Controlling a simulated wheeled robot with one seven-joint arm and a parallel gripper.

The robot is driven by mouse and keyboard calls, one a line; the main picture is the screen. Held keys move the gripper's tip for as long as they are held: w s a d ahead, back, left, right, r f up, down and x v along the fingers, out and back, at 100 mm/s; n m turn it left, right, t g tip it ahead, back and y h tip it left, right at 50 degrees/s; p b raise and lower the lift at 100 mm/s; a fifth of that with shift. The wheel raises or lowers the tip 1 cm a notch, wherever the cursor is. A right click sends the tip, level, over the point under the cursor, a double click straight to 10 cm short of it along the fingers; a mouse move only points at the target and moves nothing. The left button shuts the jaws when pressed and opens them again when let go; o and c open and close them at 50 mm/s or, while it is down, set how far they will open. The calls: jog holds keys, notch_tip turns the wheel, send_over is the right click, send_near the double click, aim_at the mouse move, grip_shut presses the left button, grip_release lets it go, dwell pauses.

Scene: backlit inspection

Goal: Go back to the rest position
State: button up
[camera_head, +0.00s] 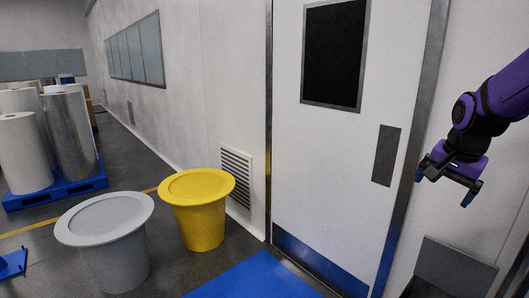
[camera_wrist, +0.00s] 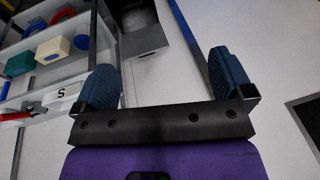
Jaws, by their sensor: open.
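My gripper (camera_head: 444,187) is at the right side of the head view, on the end of my purple and black arm. It is held in the air in front of the white wall, to the right of a white door (camera_head: 330,150). In the wrist view my gripper (camera_wrist: 165,85) shows its two dark blue fingers spread wide apart. Nothing is between them, so it is open and empty. No fingertip touches anything that I can see.
A yellow bin (camera_head: 200,222) and a grey bin (camera_head: 110,258) stand on the floor. Wrapped rolls (camera_head: 70,135) sit on a blue pallet (camera_head: 60,190). A grey box (camera_head: 455,268) is below my gripper. A shelf (camera_wrist: 50,80) with several items shows in the wrist view.

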jog(key=s+a+r+n, duration=0.2)
jog(key=s+a+n, duration=0.1)
jog(key=s, duration=0.4)
jog(key=s+a+r+n+t, duration=0.1)
jog(key=s+a+r+n, duration=0.1)
jog(key=s, duration=0.5)
jog(key=s+a+r+n, duration=0.3)
jog(key=s+a+n, duration=0.1)
jog(key=s, duration=0.3)
jog(key=shift+a+n+t+y, duration=0.3)
jog(key=shift+a+n+t, duration=0.1)
jog(key=shift+n, duration=0.2)
jog(key=shift+w+r, duration=0.1)
